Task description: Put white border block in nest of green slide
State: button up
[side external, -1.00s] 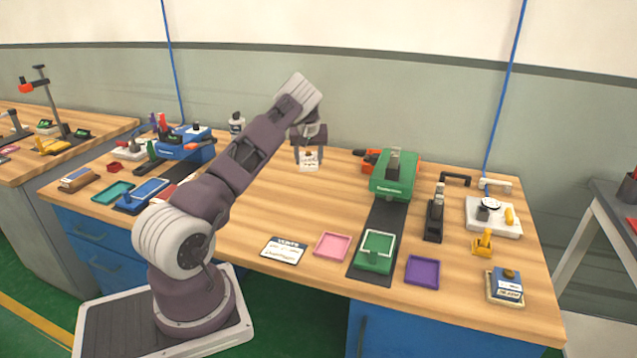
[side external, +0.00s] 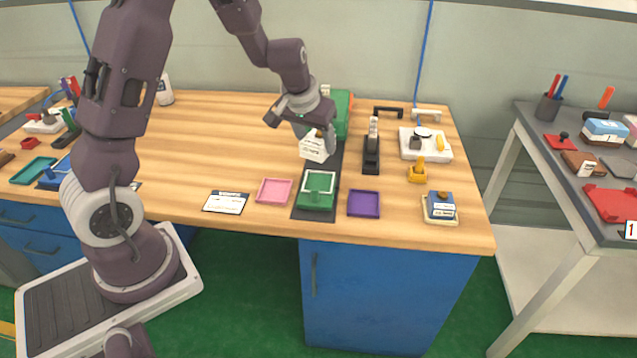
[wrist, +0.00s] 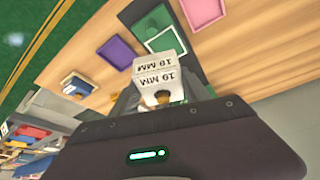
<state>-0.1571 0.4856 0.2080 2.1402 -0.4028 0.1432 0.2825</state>
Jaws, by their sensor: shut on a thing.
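The white block (side external: 313,148) is held by my gripper (side external: 304,128) above the dark strip of the green machine. In the wrist view the block (wrist: 161,73) shows "19 MM" lettering, and my gripper (wrist: 160,98) is shut on it. The green slide (side external: 318,190) with its white-edged square nest lies nearer the table's front edge, on the dark strip. The slide also shows in the wrist view (wrist: 152,26), just beyond the block. The block is apart from the slide. The green machine body (side external: 340,112) is partly hidden behind my gripper.
A pink tray (side external: 273,191) lies left of the slide and a purple tray (side external: 364,204) right of it. A white label card (side external: 226,202) lies further left. A black stamp-like tool (side external: 372,150) and a blue-topped block (side external: 440,206) stand to the right.

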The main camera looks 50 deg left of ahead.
aim_at(319, 142)
jog(key=s+d+r+m+h, duration=0.1)
jog(key=s+d+r+m, duration=0.15)
jog(key=d, duration=0.25)
jog(key=s+d+r+m+h, duration=0.1)
jog(key=d+m, duration=0.2)
jog(key=d, duration=0.2)
jog(key=w+a+f+n+y, duration=0.1)
jog(key=w+a+f+n, duration=0.1)
jog(key=a+n, duration=0.1)
jog(key=w+a+f+n+y, duration=0.1)
jog(key=w+a+f+n, duration=0.1)
jog(key=a, duration=0.3)
jog(key=w+a+f+n+y, duration=0.1)
jog(key=w+a+f+n, duration=0.1)
jog(key=a+n, duration=0.2)
jog(key=shift+w+a+f+g, duration=0.3)
jog(key=shift+a+f+g, duration=0.1)
jog(key=shift+a, duration=0.1)
jog(key=shift+n, duration=0.25)
jog(key=f, duration=1)
jog(key=shift+w+a, duration=0.15)
jog(key=shift+a, duration=0.25)
jog(key=o, duration=1.6)
jog(key=shift+f, duration=0.1)
jog(key=shift+c, duration=0.2)
